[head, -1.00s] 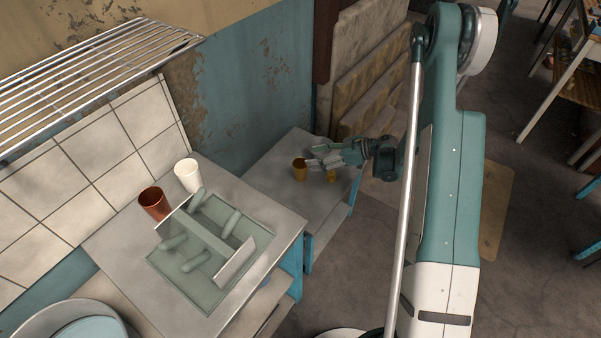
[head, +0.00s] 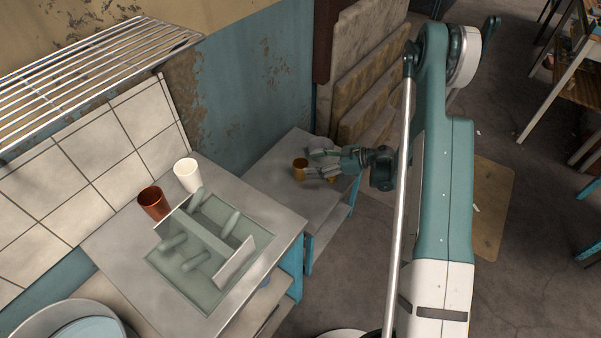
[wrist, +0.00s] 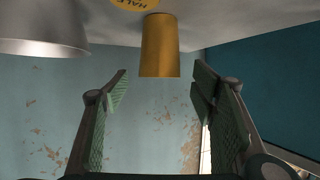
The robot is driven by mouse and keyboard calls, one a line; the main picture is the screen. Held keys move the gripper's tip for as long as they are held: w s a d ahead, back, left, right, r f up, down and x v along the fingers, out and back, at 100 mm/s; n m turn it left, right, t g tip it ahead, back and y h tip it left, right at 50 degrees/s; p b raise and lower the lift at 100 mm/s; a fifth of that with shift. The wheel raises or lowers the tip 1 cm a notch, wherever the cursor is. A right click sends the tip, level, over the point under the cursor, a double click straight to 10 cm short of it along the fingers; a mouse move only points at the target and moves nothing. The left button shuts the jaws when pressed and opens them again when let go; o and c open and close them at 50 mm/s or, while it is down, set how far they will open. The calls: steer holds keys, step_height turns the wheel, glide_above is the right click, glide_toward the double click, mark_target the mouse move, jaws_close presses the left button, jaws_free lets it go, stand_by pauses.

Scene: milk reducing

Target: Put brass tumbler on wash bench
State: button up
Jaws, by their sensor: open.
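The brass tumbler (head: 299,173) stands on the far low grey bench (head: 285,152). In the wrist view, which looks inverted, the tumbler (wrist: 160,42) lies between and beyond the two fingers. My gripper (head: 311,163) is open and close to it, on its right in the head view. In the wrist view my gripper (wrist: 160,75) has a gap on both sides of the tumbler, and I see no contact. A nearer grey bench (head: 115,235) also stands here; no label shows which one is the wash bench.
On the nearer bench are a copper-brown tumbler (head: 153,203), a white tumbler (head: 187,175) and a green tray (head: 188,290) with pegs. A silver vessel (wrist: 40,30) is beside the brass tumbler in the wrist view. A yellow "HALF" disc (wrist: 135,4) lies near it.

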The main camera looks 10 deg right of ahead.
mark_target(301, 165)
steer(key=shift+w+a+f, duration=0.25)
steer(key=shift+a, duration=0.2)
steer(key=shift+b+x, duration=0.55)
steer(key=shift+x, duration=2)
steer(key=c, duration=1.1)
steer(key=shift+r, duration=0.1)
steer(key=shift+r+p, duration=1.45)
steer(key=shift+r, duration=3.5)
